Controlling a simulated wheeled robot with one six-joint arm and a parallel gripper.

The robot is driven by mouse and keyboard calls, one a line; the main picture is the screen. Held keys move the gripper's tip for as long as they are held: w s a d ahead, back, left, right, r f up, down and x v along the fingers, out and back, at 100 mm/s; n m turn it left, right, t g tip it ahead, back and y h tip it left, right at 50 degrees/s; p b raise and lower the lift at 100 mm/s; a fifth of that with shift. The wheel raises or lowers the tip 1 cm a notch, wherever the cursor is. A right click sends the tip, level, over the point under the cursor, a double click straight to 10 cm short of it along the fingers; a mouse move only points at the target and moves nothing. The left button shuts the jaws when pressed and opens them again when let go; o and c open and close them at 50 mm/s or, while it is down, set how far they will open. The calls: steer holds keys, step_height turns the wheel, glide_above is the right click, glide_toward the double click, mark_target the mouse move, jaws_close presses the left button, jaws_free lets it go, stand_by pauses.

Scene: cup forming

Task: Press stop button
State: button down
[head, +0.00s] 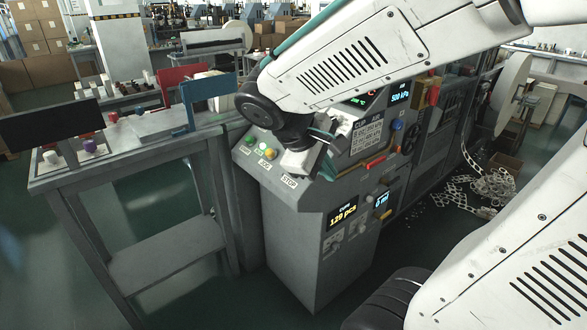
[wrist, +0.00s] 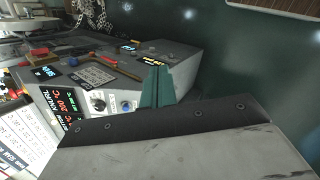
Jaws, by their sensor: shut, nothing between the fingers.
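The grey control console (head: 318,240) stands in the middle of the head view. Its sloped top has a green button (head: 249,140), a lit whitish-green button (head: 262,146) and a yellowish button (head: 271,153). The STOP label (head: 289,181) is readable in front of my wrist. The stop button itself is not seen; my wrist covers the panel just behind that label. My gripper shows in the wrist view (wrist: 157,87) as two teal fingers, shut together and empty. In the head view it is mostly hidden by my wrist, so I cannot tell whether it touches the panel.
The machine has a blue knob (head: 397,125), a red handle (head: 375,163) and a "129 pcs" display (head: 342,216). A grey workbench (head: 130,165) with a blue panel (head: 208,100) adjoins on the left. A chain of formed strip (head: 490,184) lies at right. Green floor is open at front left.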

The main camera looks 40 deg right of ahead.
steer(key=w+d+f+n+t+h, duration=0.2)
steer(key=w+n, duration=0.5)
steer(key=w, duration=0.6)
steer(key=w+d+f+n+t+h, duration=0.1)
steer(key=w+f+n+t+h, duration=0.3)
steer(key=w, duration=0.9)
step_height(320, 180, down, 2)
steer(key=n+t, duration=0.1)
steer(key=n, duration=0.2)
steer(key=shift+d+n+t+h, duration=0.3)
steer(key=shift+d+t, duration=0.1)
steer(key=shift+d+f, duration=0.1)
steer(key=shift+f, duration=0.05)
steer(key=shift+d+f, duration=0.85)
steer(key=shift+f, duration=0.3)
steer(key=shift+d+f, duration=0.8)
steer(key=shift+f, duration=0.4)
steer(key=shift+d+f, duration=0.85)
steer(key=shift+f, duration=0.3)
steer(key=shift+f, duration=0.1)
steer(key=shift+d+f, duration=0.25)
